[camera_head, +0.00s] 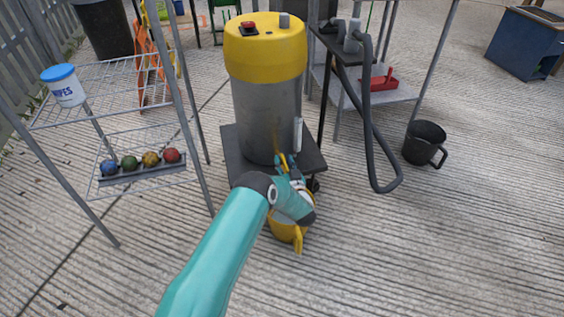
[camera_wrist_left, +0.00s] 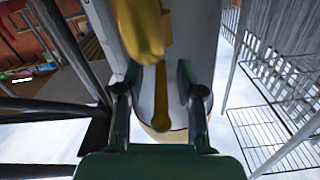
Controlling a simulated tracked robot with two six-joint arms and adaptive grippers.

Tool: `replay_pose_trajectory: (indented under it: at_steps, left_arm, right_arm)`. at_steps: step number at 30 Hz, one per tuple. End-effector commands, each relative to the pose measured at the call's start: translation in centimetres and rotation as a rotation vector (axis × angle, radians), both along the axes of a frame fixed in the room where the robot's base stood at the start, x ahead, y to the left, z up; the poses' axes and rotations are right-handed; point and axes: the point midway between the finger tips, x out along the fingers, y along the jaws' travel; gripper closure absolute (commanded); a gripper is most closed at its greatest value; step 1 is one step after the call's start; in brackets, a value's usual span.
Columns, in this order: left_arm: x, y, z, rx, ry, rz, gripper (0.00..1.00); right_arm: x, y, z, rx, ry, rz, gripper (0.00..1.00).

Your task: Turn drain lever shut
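A grey vacuum drum with a yellow top (camera_head: 265,45) stands on a dark wheeled base. A yellow lever (camera_head: 283,163) shows low on its front, partly behind my left gripper (camera_head: 288,168). In the left wrist view, a thin yellow-brown bar (camera_wrist_left: 161,95), seemingly the lever, lies between the two fingers of my left gripper (camera_wrist_left: 158,95). The fingers are apart, with a gap on each side of the bar. A larger yellow piece (camera_wrist_left: 140,30) is close to the camera; I cannot tell what it belongs to. My right gripper is not in view.
A yellow container (camera_head: 284,233) sits below my left wrist, partly hidden. A wire rack (camera_head: 140,80) with a wipes tub (camera_head: 66,92) and coloured balls stands left. A black hose (camera_head: 382,180) hangs at the right, near a black mug (camera_head: 424,142). The right foreground is clear.

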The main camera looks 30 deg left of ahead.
Motion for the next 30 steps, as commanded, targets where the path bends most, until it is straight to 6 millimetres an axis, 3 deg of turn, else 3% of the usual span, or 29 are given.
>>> replay_pose_trajectory:
  at_steps: [1,7,15,16,21,30]
  left_arm:
    - [0.0,0.0,0.0,0.0,0.0,0.0,0.69]
    - [0.0,0.0,0.0,0.0,0.0,0.0,1.0]
    - [0.0,0.0,0.0,0.0,0.0,-0.001,1.0]
    - [-0.2,1.7,0.0,0.001,-0.001,0.006,1.0]
    - [-0.2,0.4,0.0,-0.001,0.001,-0.004,1.0]
    - [-0.9,0.9,0.1,-0.001,0.003,-0.094,1.0]
  right_arm:
    - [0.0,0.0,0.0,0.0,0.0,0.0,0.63]
    - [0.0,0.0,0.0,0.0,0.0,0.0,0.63]
    - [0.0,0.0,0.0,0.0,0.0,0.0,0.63]
    - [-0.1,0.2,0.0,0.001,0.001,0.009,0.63]
    - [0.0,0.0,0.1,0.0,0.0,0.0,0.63]
    - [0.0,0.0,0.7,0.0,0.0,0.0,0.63]
